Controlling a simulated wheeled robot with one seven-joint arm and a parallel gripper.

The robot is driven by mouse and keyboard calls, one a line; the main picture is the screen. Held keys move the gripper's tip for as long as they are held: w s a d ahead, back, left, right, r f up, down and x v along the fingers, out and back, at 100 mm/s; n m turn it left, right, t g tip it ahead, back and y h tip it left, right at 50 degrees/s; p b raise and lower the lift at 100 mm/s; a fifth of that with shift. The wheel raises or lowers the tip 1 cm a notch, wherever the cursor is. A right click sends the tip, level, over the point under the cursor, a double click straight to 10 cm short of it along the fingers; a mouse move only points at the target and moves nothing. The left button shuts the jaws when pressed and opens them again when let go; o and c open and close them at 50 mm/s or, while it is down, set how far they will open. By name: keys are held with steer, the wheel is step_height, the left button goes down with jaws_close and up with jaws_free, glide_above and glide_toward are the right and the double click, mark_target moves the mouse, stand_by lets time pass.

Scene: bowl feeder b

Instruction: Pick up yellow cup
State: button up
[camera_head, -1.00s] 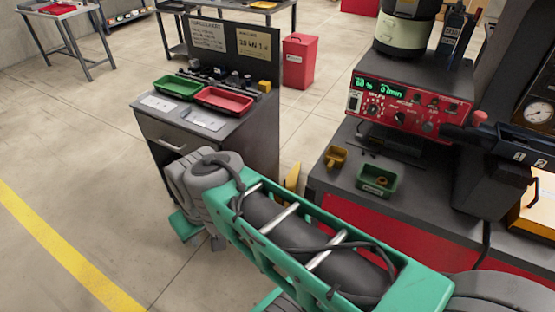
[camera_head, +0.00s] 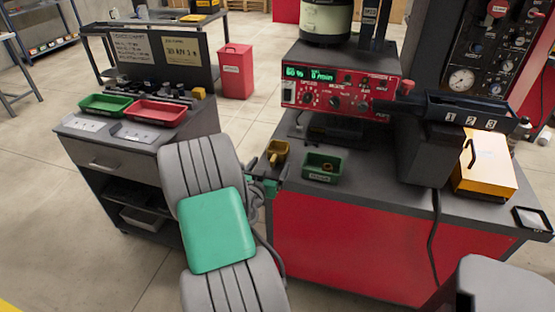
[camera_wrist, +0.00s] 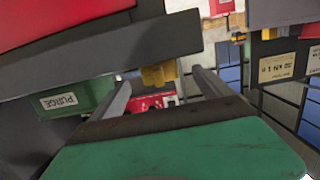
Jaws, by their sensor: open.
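The yellow cup (camera_head: 277,150) stands near the left front edge of the dark bench top, with a handle-like part toward the front. My gripper (camera_head: 264,187) is low beside that edge, below the cup, and partly hidden by my arm. In the wrist view the gripper (camera_wrist: 160,88) is open, with two dark fingers set apart. The yellow cup (camera_wrist: 158,75) appears beyond and between them, apart from both, and part of it is hidden by the dark bench slab.
A green PURGE tray (camera_head: 322,167) sits just right of the cup and also shows in the wrist view (camera_wrist: 75,100). The red-fronted feeder controller (camera_head: 340,95) stands behind. A cabinet with green (camera_head: 103,104) and red trays (camera_head: 157,112) is at left.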

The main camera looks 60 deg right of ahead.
mark_target(276, 154)
steer(key=x, duration=0.2)
steer(key=p+x, duration=0.1)
steer(key=x, duration=0.1)
steer(key=p+x, duration=0.1)
steer(key=x, duration=0.2)
steer(key=shift+s+d+r, duration=0.1)
steer(key=shift+d+r, duration=0.05)
steer(key=shift+r, duration=0.1)
steer(key=c, duration=1.7)
